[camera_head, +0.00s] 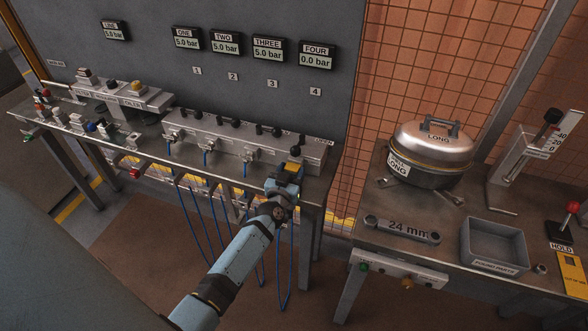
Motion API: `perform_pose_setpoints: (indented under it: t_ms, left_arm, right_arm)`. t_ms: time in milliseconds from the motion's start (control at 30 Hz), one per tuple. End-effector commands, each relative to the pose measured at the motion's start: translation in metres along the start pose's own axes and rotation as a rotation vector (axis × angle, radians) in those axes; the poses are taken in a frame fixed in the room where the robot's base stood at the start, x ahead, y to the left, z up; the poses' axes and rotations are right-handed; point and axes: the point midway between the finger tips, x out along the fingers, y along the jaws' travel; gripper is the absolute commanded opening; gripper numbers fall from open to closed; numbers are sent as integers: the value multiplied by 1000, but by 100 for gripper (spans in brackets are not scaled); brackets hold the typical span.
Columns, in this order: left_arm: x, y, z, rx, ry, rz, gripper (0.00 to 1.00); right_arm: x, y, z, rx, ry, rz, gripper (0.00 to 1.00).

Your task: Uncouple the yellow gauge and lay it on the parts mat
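My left gripper (288,178) is at the right end of the grey valve manifold (235,142), below station four. A small yellow part (292,168), which may be the yellow gauge, shows right at its fingers. I cannot tell whether the fingers are closed around it. A dark knob (296,150) stands just behind it. Another yellow-orange fitting (136,87) sits on the block at the left. I cannot make out a parts mat. My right gripper is not in view.
Blue hoses (187,215) hang below the bench front. Display FOUR (317,55) reads 0.0 bar; the others read 5.0. On the right bench are a lidded pot (432,152), a 24 mm wrench (402,229) and a grey tray (494,243). Several small fittings crowd the left bench.

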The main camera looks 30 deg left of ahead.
Motion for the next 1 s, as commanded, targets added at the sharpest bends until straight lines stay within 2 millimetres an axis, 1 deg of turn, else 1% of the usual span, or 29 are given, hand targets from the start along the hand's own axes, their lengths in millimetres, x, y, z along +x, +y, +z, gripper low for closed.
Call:
perform_pose_setpoints:
  t_ms: [33, 67, 100, 167, 200, 367, 1000]
  left_arm:
    - [0, 0, 0, 0, 0, 0, 42]
    - [0, 0, 0, 0, 0, 0, 35]
    - [0, 0, 0, 0, 0, 0, 26]
    - [0, 0, 0, 0, 0, 0, 12]
    - [0, 0, 0, 0, 1, 0, 10]
    - [-3, 0, -1, 0, 0, 0, 10]
    - [-29, 0, -1, 1, -1, 0, 10]
  right_arm:
    - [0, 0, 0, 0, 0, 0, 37]
    - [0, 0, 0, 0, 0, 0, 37]
    - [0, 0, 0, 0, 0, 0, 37]
    - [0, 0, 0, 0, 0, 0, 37]
    - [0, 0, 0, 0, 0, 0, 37]
    - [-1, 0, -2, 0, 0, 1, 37]
    - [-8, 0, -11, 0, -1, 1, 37]
